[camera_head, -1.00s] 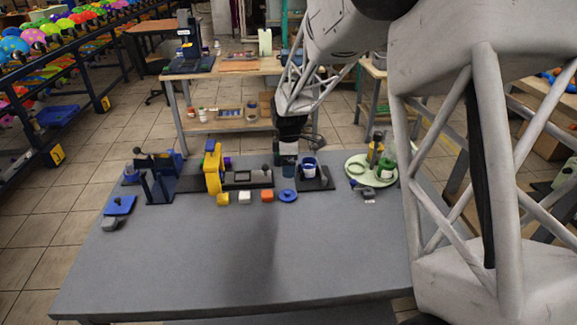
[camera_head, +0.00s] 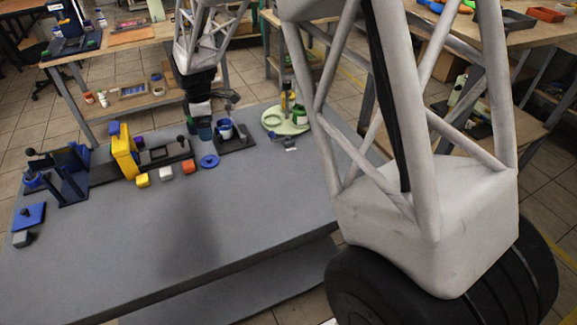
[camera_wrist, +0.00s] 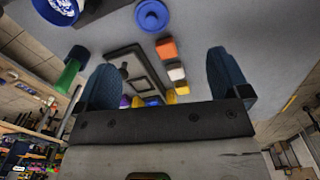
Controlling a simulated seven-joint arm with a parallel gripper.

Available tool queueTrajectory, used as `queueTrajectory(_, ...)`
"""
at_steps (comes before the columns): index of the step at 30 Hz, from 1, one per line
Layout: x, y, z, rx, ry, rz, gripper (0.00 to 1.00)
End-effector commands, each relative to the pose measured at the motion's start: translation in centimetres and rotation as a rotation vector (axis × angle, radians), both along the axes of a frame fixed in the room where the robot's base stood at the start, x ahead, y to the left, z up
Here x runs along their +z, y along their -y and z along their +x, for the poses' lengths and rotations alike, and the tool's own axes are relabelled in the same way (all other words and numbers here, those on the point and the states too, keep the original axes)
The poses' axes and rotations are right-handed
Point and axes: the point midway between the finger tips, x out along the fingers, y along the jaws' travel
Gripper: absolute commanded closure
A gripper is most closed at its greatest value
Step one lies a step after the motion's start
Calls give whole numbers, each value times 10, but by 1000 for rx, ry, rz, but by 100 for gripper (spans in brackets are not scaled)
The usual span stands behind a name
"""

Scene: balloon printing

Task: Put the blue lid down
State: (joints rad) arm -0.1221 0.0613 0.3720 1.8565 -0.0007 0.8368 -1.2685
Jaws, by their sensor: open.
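The blue lid (camera_head: 209,161) is a round disc with a raised middle. It lies on the grey table in front of the blue cup (camera_head: 225,129), and also shows at the top of the wrist view (camera_wrist: 152,15). My gripper (camera_wrist: 168,85) is open, with two dark blue fingers spread wide and nothing between them. In the head view my gripper (camera_head: 201,127) is above the row of things, behind and apart from the lid. The cup is open-topped with white contents, seen in the wrist view (camera_wrist: 58,10).
Yellow (camera_head: 142,181), white (camera_head: 165,173) and orange (camera_head: 188,167) blocks lie left of the lid. A yellow frame (camera_head: 124,152) and a dark blue stand (camera_head: 68,178) are further left. A pale green round tray (camera_head: 272,125) is at right. The table's front (camera_head: 180,255) is clear.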

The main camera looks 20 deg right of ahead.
Motion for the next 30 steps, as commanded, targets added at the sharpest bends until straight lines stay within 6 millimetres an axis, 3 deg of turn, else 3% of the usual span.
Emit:
queueTrajectory(15,94,38,-117,-422,69,24,6)
queueTrajectory(30,142,68,-246,-850,126,70,6)
